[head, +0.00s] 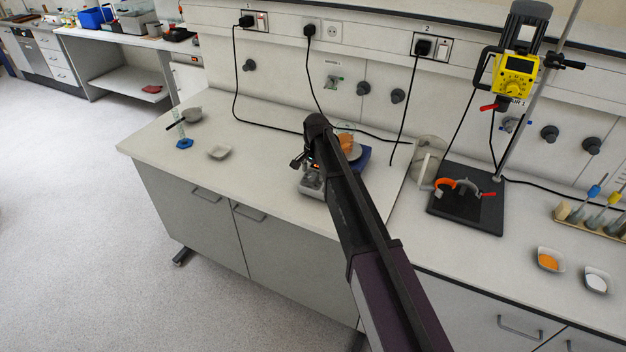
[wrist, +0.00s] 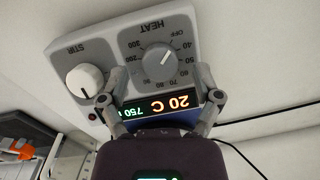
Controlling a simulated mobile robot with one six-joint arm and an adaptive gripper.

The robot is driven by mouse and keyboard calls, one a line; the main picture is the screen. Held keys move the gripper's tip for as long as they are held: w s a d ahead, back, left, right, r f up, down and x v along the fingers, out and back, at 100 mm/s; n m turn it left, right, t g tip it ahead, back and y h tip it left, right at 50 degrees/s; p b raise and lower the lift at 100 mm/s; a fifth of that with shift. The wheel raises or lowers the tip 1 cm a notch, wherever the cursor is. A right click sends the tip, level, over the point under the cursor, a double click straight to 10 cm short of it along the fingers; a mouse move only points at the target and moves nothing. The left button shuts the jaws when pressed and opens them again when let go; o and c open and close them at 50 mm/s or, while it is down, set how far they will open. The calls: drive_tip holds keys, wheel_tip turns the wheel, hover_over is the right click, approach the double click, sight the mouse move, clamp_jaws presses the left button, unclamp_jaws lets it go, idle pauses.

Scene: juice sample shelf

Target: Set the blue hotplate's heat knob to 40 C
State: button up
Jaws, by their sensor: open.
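The blue hotplate (head: 365,156) stands on the bench in the head view, partly hidden behind my arm, with a beaker of orange liquid (head: 346,141) on it. In the wrist view its grey control panel (wrist: 122,52) appears upside down. The grey heat knob (wrist: 158,63) has its pale pointer mark toward the picture's upper right, around the 40 label and near OFF.
The white stir knob (wrist: 85,80) sits beside the heat knob, close to one finger. A white dish (head: 219,152) and a blue-based stand (head: 184,143) are on the bench's left. A stirrer stand base (head: 466,212) is to the right. Free bench lies left of the hotplate.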

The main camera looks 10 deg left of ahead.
drive_tip(key=shift+f+b, duration=0.3)
drive_tip(key=shift+f, duration=0.25)
clamp_jaws()
